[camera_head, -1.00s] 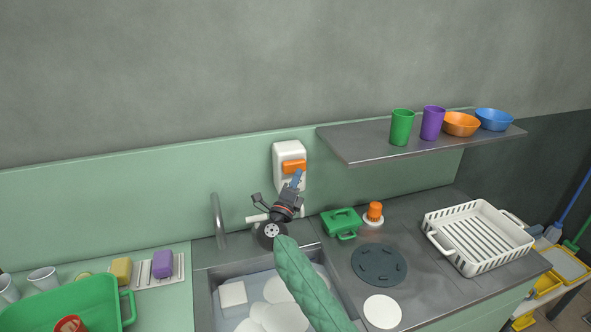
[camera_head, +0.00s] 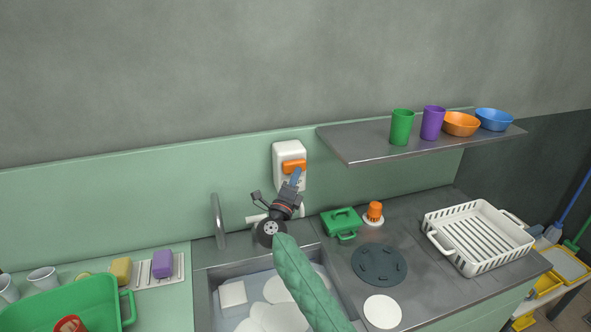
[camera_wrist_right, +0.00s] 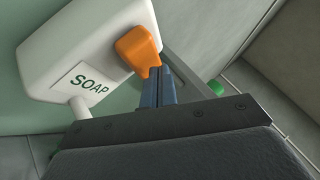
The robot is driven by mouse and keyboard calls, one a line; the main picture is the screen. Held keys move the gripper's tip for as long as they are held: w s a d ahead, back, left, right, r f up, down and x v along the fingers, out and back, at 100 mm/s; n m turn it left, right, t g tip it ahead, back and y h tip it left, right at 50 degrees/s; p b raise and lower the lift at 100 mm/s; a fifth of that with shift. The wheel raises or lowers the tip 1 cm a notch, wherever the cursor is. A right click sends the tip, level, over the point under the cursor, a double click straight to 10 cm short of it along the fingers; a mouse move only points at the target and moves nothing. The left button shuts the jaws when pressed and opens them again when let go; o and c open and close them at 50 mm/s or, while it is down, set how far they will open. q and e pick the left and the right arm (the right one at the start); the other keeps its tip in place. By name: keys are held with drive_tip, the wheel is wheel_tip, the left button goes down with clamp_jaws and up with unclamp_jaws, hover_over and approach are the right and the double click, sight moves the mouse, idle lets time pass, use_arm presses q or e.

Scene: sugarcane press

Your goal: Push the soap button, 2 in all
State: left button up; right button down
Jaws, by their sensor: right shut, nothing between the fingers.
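The white soap dispenser (camera_head: 281,152) is fixed to the wall above the sink, and its orange button (camera_head: 294,166) sticks out at the front. In the right wrist view the dispenser (camera_wrist_right: 65,45) shows the word SOAP, and the orange button (camera_wrist_right: 138,48) is close to my fingertips. My right gripper (camera_head: 295,174) is shut and empty, with its blue fingers at the lower edge of the button. In the wrist view the fingertips (camera_wrist_right: 158,70) overlap the button's edge; I cannot tell whether they press it. My left gripper is not in view.
The sink (camera_head: 207,290) below holds white dishes, with a faucet (camera_head: 217,220) to the left. A green box (camera_head: 342,222) and an orange-topped brush (camera_head: 375,212) stand right of the sink. A shelf (camera_head: 350,146) with cups and bowls is right of the dispenser.

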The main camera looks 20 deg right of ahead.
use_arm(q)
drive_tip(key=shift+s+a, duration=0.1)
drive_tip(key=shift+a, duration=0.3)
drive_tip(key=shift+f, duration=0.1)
use_arm(e)
drive_tip(key=shift+w, duration=0.25)
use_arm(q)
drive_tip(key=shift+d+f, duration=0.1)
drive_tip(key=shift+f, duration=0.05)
use_arm(e)
drive_tip(key=shift+w, duration=0.5)
idle(0.5)
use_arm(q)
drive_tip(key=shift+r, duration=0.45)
use_arm(e)
drive_tip(key=shift+s, duration=1.2)
use_arm(q)
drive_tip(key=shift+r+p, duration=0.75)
drive_tip(key=shift+p, duration=0.2)
use_arm(e)
drive_tip(key=shift+s+d, duration=0.1)
drive_tip(key=shift+s, duration=2.4)
